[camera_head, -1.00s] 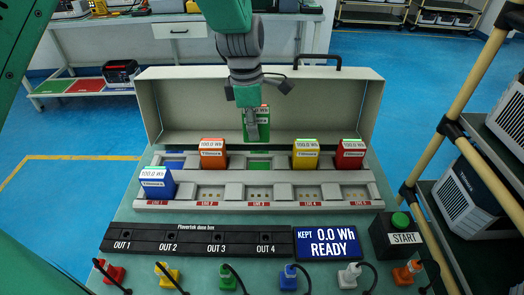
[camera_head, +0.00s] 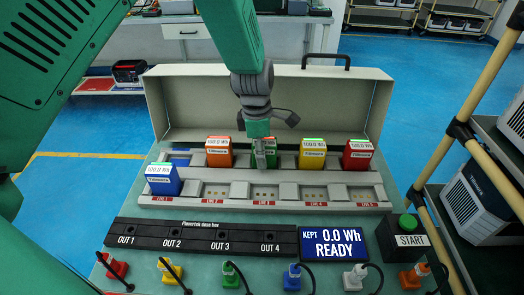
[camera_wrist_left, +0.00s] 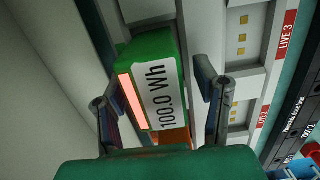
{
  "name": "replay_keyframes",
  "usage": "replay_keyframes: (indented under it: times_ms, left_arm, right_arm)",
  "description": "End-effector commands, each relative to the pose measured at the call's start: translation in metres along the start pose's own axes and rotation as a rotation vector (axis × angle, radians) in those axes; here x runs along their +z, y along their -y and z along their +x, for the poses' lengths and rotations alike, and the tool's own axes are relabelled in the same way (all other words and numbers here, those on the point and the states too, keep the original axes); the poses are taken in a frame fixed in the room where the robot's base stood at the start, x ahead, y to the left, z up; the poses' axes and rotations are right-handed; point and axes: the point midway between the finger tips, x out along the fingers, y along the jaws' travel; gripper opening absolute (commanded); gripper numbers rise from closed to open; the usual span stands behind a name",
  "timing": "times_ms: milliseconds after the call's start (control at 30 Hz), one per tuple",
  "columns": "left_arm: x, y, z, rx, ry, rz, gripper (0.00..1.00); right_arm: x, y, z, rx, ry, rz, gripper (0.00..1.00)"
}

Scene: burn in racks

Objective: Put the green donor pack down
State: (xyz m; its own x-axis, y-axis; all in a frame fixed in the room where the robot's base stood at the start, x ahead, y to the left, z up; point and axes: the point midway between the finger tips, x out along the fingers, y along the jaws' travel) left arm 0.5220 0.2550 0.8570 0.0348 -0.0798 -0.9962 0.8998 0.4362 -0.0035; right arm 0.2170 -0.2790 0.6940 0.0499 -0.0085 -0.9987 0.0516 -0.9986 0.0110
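The green donor pack (camera_head: 272,156) stands in the middle slot of the rack's back row (camera_head: 205,173), between the orange and yellow packs. In the left wrist view the green pack (camera_wrist_left: 152,80) shows its 100.0 Wh label and a pale red strip. My left gripper (camera_head: 262,158) is over the green pack with its fingers down around it. In the left wrist view the fingers (camera_wrist_left: 160,105) stand either side of the pack, with a gap visible on the right side. My right gripper is not in view.
Orange (camera_head: 219,153), yellow (camera_head: 313,154) and red (camera_head: 358,156) packs stand in the back row. A blue pack (camera_head: 163,180) sits in the front row's left slot; the other front slots are empty. The case lid (camera_head: 345,105) rises close behind. A READY display (camera_head: 333,242) and START button (camera_head: 407,225) lie in front.

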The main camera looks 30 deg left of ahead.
Motion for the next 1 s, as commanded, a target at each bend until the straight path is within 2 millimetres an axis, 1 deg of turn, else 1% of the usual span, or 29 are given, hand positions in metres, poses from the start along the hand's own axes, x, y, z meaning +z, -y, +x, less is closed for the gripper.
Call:
replay_keyframes:
  times_ms: [233, 367, 467, 700, 800, 900, 1000]
  left_arm:
    - [0.000, -0.001, 0.000, -0.001, 0.000, 0.001, 0.55]
    - [0.000, -0.001, -0.009, 0.001, 0.001, 0.001, 0.55]
    - [-0.001, -0.002, -0.025, 0.003, 0.002, 0.001, 0.55]
    - [0.000, -0.002, -0.077, 0.003, 0.001, 0.001, 0.55]
    - [0.000, -0.002, -0.095, 0.003, 0.001, 0.000, 0.55]
    - [0.000, -0.002, -0.108, 0.001, 0.001, 0.001, 0.55]
    - [0.000, -0.001, -0.116, -0.001, 0.001, 0.001, 0.55]
  right_arm:
    - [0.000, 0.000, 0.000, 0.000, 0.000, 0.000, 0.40]
    - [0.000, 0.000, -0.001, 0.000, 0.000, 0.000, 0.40]
    - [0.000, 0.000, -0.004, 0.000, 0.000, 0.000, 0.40]
    - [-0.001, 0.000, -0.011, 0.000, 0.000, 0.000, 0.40]
    - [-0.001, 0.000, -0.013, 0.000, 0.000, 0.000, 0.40]
    - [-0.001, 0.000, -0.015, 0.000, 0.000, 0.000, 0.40]
    - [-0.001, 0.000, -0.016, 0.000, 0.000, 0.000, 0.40]
